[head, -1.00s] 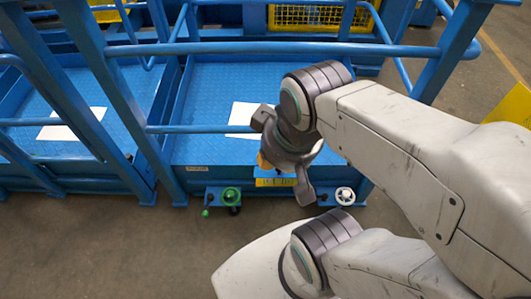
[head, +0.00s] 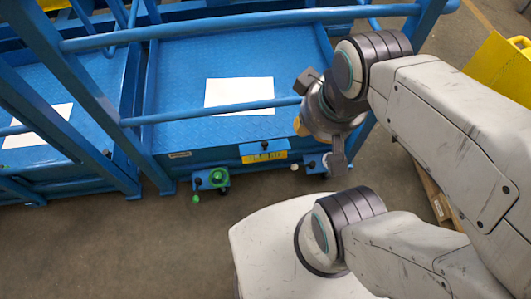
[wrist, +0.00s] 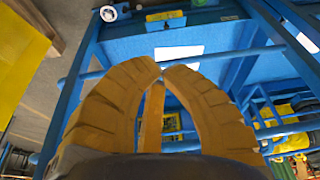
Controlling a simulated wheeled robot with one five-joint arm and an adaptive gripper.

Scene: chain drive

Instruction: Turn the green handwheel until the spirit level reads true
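The green handwheel (head: 218,176) sits at the front edge of the blue platform, left of its middle in the head view. A small green knob (head: 196,199) shows just below and left of it. My gripper (head: 299,126) is to the right of the handwheel in the head view and apart from it. In the wrist view its yellow fingers (wrist: 163,69) meet at the tips, with nothing seen between them. A yellow labelled strip (head: 265,158) is on the platform front; it also shows in the wrist view (wrist: 165,16). I cannot make out a spirit level or its reading.
A white wheel (wrist: 108,13) is on the same front edge, mostly hidden by my gripper in the head view. Blue rails (head: 240,30) cross above the platform (head: 180,75), where a white sheet (head: 238,94) lies. Bare floor (head: 100,240) lies in front.

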